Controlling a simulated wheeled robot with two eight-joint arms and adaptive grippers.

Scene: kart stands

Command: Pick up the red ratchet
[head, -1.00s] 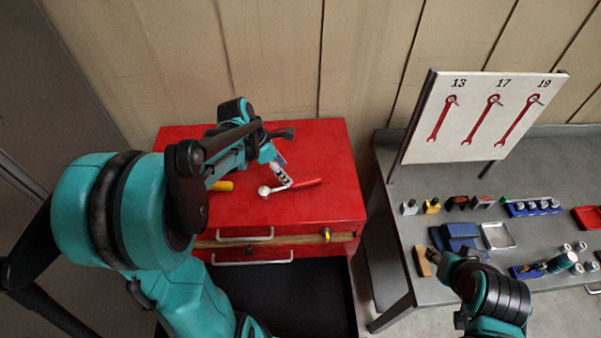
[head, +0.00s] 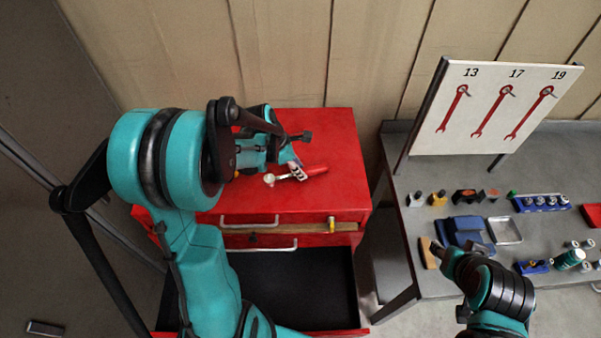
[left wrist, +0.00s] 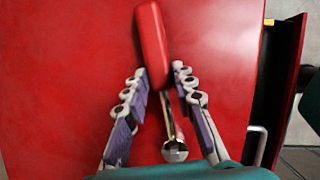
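The red ratchet (head: 313,170) lies on the top of the red tool chest (head: 335,130), its silver head towards the left. In the left wrist view, its red handle (left wrist: 153,45) points away and its round metal head (left wrist: 175,151) is near the palm. My left gripper (head: 296,152) is just over the ratchet and hides part of its shaft. In the left wrist view, the fingers (left wrist: 160,72) stand apart on either side of the shaft, with gaps visible. My right gripper (head: 440,252) is over the bench at right; its finger opening is unclear.
A drawer (head: 290,275) of the chest is pulled out, with a dark interior. The grey workbench (head: 410,170) holds a wrench board (head: 490,110), blue trays (head: 465,232), sockets and small blocks. A gap separates chest and bench.

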